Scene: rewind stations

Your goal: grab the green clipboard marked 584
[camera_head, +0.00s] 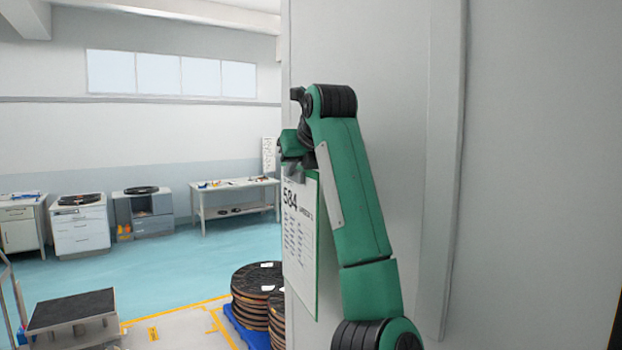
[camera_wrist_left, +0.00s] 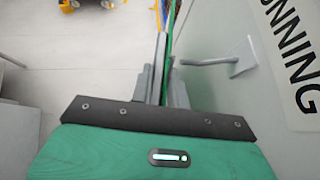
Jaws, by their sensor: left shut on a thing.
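The green clipboard marked 584 (camera_head: 302,235) hangs upright beside the large grey panel in the head view, its white printed sheet facing left. My left gripper (camera_head: 291,160) is at its top edge and is shut on it; my green forearm covers part of its right side. In the left wrist view, the gripper's grey fingers (camera_wrist_left: 165,75) close on the clipboard, which shows edge-on as a thin green strip (camera_wrist_left: 171,30). My right gripper is not in view.
A grey bracket (camera_wrist_left: 222,62) sticks out from the lettered wall close to the fingers. The large grey panel (camera_head: 530,150) fills the right side. A low platform (camera_head: 72,310) is at the lower left; a workbench (camera_head: 236,190) stands at the back.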

